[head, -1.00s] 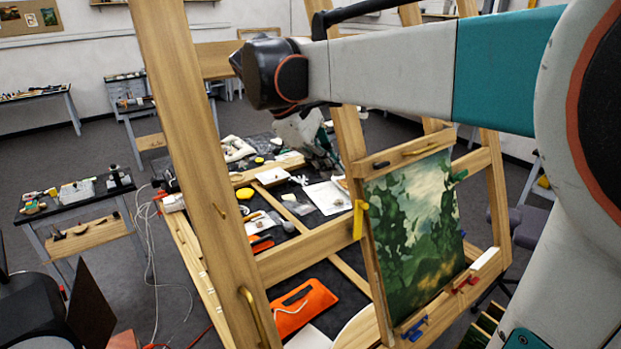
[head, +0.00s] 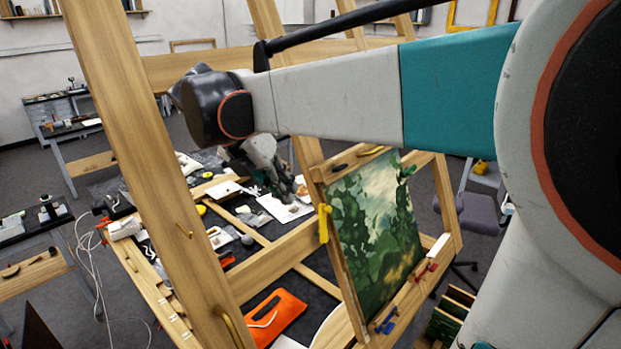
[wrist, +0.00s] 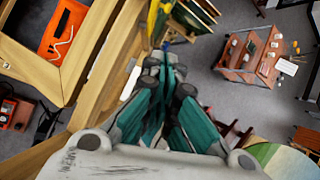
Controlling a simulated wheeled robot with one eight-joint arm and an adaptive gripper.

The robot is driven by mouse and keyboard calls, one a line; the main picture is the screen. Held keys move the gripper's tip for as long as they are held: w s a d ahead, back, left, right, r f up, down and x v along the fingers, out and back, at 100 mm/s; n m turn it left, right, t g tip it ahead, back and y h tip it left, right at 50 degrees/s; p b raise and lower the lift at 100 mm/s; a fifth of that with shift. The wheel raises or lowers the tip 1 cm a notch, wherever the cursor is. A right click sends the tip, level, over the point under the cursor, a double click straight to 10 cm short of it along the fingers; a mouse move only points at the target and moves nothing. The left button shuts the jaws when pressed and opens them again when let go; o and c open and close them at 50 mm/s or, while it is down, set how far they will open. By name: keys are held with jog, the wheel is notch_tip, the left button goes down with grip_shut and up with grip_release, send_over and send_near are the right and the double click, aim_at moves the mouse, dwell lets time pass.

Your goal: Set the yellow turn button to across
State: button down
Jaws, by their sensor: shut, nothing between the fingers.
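The yellow turn button (head: 324,223) sits at the left edge of the painting (head: 375,225) on the easel in the head view. Its long side runs roughly up and down, along that edge. My gripper (head: 288,193) is left of and above the button in the head view, partly hidden by the easel's wood, and apart from the button in the picture. In the wrist view my gripper (wrist: 168,62) is shut, with nothing between its fingertips. A yellow patch shows beyond the fingertips there; I cannot tell whether it is the button.
Green (head: 407,171), red (head: 427,268) and blue (head: 387,322) pieces sit around the painting's edges. The easel's left post (head: 150,180) and crossbar stand close to my arm. A cluttered table with an orange pouch (head: 270,315) lies behind. A wooden cart (wrist: 255,55) shows in the wrist view.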

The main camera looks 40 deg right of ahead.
aim_at(319, 211)
jog(key=shift+s, duration=0.15)
jog(key=p+x, duration=0.1)
jog(key=x, duration=0.3)
jog(key=w+d+p+x, duration=0.1)
jog(key=x, duration=0.3)
jog(key=d+r+p+x, duration=0.1)
jog(key=x, duration=0.4)
jog(key=shift+w+d+r, duration=0.1)
jog(key=shift+w+r, duration=0.05)
jog(key=shift+w, duration=0.15)
